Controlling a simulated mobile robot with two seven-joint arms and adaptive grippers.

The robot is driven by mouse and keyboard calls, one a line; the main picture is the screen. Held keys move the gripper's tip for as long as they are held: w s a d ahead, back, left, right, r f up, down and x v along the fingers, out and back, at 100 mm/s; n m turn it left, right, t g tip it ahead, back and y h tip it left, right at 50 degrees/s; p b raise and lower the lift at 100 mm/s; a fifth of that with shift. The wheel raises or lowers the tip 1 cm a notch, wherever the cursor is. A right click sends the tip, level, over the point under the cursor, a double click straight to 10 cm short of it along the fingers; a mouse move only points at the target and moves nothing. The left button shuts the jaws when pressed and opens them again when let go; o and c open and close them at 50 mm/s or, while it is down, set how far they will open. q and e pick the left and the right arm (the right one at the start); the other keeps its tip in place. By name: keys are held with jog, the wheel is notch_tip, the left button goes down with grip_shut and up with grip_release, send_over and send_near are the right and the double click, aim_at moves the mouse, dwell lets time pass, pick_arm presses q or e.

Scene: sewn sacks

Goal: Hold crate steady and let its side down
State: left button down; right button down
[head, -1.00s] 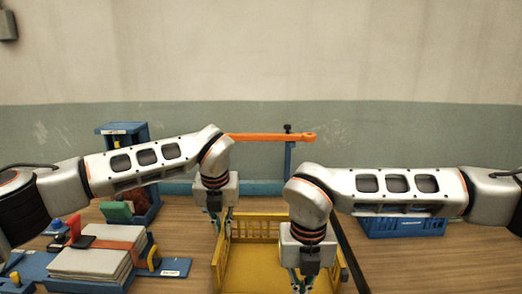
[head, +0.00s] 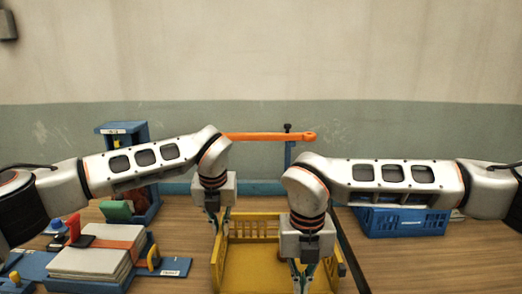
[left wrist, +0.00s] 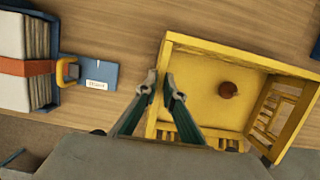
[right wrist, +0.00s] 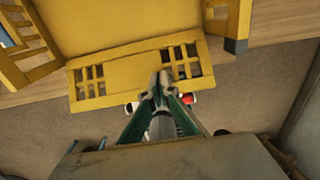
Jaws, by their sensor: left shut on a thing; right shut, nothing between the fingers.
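The yellow crate (head: 262,272) stands at the table's near middle, with slotted walls. Its bare floor also shows in the left wrist view (left wrist: 200,85). My left gripper (left wrist: 161,82) is shut on the crate's left wall. The crate's near side (right wrist: 130,70) is tipped outward, with a gap between its end and the right wall's blue corner; its exact angle is unclear. My right gripper (right wrist: 160,82) is shut and empty, its tips over this side. A red-brown round thing (left wrist: 228,89) lies on the crate floor.
A blue holder with bound books (head: 95,262) lies at left, near the crate. A blue basket (head: 405,222) stands at right. An orange bar (head: 265,136) on a blue post is behind.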

pick_arm(q)
jog(key=shift+f, duration=0.1)
pick_arm(e)
jog(key=shift+w+r, duration=0.15)
jog(key=shift+r, duration=0.3)
pick_arm(q)
jog(key=shift+s+d, duration=0.1)
jog(key=shift+d, duration=0.1)
pick_arm(e)
notch_tip(320, 180, up, 3)
jog(key=shift+w+a+r, duration=0.1)
jog(key=shift+r, duration=2.2)
pick_arm(q)
jog(key=c, duration=2.1)
grip_release()
jog(key=shift+r, duration=0.25)
pick_arm(e)
jog(key=shift+r, duration=0.1)
